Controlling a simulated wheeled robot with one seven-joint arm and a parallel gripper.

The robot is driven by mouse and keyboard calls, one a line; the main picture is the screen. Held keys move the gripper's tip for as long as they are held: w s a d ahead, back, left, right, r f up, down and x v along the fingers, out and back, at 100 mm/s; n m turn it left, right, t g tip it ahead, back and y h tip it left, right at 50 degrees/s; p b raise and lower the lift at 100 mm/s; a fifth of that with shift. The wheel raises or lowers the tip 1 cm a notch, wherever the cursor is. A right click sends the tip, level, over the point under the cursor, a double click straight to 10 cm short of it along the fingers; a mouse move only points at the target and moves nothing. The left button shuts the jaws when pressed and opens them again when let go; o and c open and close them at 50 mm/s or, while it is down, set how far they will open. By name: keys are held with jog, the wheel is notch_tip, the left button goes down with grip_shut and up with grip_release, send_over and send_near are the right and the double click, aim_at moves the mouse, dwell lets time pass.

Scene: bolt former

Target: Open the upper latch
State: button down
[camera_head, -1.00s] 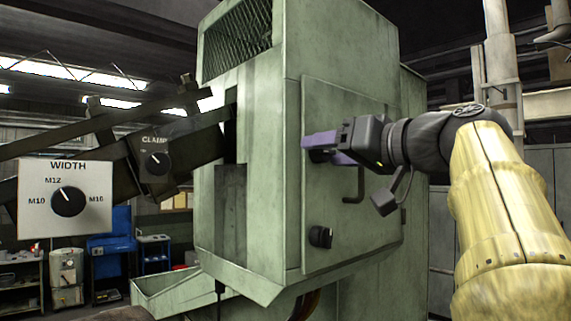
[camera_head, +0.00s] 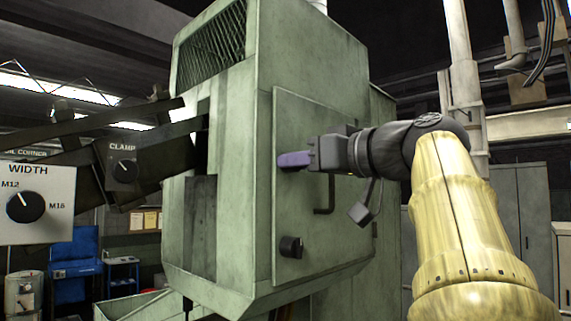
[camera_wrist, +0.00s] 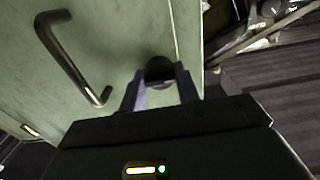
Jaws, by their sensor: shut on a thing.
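The upper latch (camera_wrist: 159,70) is a dark round knob near the edge of the machine's green door (camera_head: 345,245). My gripper (camera_head: 293,160) is at the upper part of this door and hides the latch in the head view. In the wrist view my gripper (camera_wrist: 158,84) has its two purple fingers on either side of the knob, shut on it. The latch's exact turn angle is hidden. The lower latch (camera_head: 291,246) is a black knob low on the same door edge, apart from the gripper.
A dark bent door handle (camera_head: 326,197) stands out just below my gripper; it also shows at the left in the wrist view (camera_wrist: 70,60). The WIDTH dial panel (camera_head: 30,205) and CLAMP dial (camera_head: 124,171) are at the left. Grey cabinets (camera_head: 520,205) stand behind on the right.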

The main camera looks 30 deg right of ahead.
jog(key=m+p, duration=0.2)
jog(key=m, duration=0.3)
jog(key=shift+m, duration=0.3)
jog(key=m+p, duration=0.2)
jog(key=m, duration=0.3)
jog(key=c, duration=0.8)
grip_release()
jog(key=shift+c, duration=0.2)
